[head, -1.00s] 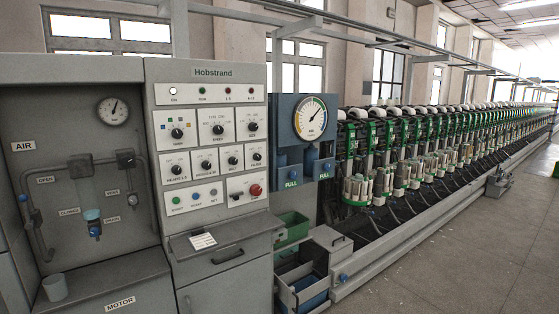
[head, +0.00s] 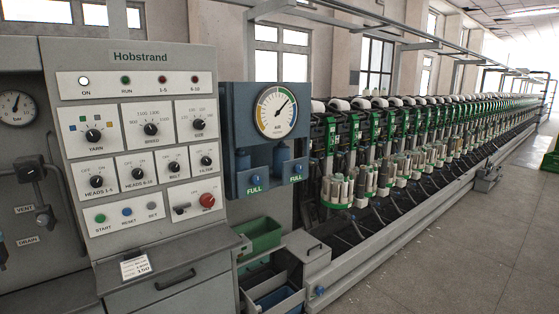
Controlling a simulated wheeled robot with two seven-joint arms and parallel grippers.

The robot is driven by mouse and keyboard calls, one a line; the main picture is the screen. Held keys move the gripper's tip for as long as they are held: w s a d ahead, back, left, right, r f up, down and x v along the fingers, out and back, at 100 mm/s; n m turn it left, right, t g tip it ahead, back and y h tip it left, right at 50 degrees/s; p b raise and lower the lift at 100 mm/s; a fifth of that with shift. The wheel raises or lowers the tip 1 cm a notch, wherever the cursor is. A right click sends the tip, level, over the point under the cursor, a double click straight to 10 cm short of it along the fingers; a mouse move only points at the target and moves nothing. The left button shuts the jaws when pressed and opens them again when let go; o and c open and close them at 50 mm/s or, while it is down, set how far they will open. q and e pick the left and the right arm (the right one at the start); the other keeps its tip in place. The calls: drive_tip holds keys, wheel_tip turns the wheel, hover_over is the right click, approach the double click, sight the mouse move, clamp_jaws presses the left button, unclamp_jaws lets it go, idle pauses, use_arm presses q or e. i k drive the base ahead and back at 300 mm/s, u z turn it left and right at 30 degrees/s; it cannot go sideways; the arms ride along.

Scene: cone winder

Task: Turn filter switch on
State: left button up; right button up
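The filter switch (head: 206,161) is a black rotary knob with a white pointer mark, at the right end of the third row on the grey Hobstrand control panel (head: 150,55). Small position labels stand above it and a label below it; the pointer's exact setting is too small to tell. The belt knob (head: 174,167) sits just to its left. Neither of my grippers shows in the head view, and nothing covers the filter switch.
A red button (head: 207,200) and a small black lever (head: 181,209) sit below the switch. A shelf with a paper card (head: 135,267) juts out under the panel. A gauge box (head: 277,113) stands right of it.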

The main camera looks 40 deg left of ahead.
sight(205, 161)
drive_tip(key=z, duration=0.25)
drive_tip(key=i, duration=1.25)
drive_tip(key=u, duration=0.4)
drive_tip(key=i, duration=0.85)
drive_tip(key=u, duration=1.3)
drive_tip(key=i, duration=0.55)
drive_tip(key=u, duration=0.6)
